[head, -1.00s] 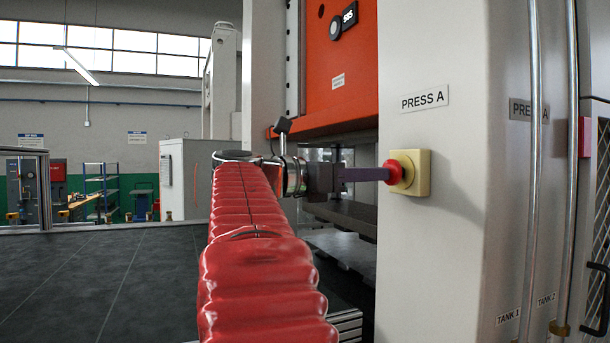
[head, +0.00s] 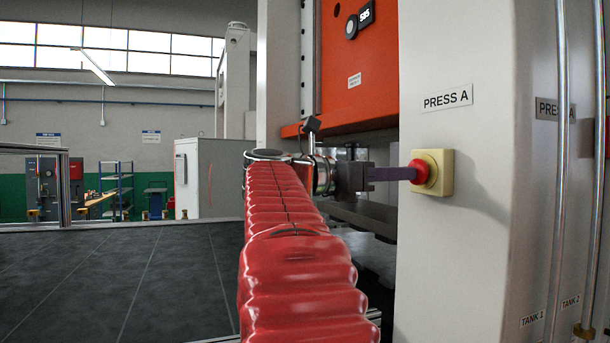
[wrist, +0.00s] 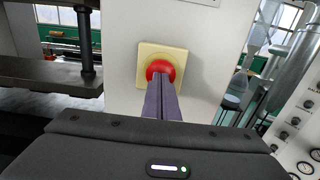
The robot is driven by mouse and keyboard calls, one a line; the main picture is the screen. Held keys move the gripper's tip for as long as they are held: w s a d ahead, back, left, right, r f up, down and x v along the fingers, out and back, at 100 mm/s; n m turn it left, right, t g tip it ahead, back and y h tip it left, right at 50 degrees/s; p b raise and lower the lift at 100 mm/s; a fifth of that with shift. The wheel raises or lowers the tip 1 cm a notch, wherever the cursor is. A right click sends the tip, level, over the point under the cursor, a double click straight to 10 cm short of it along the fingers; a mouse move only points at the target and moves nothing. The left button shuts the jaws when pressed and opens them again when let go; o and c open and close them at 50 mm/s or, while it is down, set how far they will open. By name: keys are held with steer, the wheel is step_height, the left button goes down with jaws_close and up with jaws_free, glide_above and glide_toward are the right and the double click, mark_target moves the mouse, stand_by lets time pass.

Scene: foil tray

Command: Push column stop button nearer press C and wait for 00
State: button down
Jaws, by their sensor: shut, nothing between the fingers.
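A red mushroom stop button (head: 420,172) sits on a yellow square box (head: 444,173) on a pale column (head: 450,260) labelled PRESS A. My gripper (head: 413,173) is shut and empty. Its thin purple fingers point straight at the button, and the tips appear to meet its face. In the wrist view the button (wrist: 160,67) is right at the fingertips (wrist: 163,78), which cover its lower part. I cannot tell how far the button is pushed in. No 00 readout can be made out.
An orange press front (head: 357,70) stands left of the column, with a dark press bed (head: 372,215) below. Vertical pipes (head: 565,150) run right of the column, near the TANK labels. A dark tiled surface (head: 110,280) lies open at left.

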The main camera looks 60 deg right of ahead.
steer(key=v, duration=1.4)
stand_by(0.6)
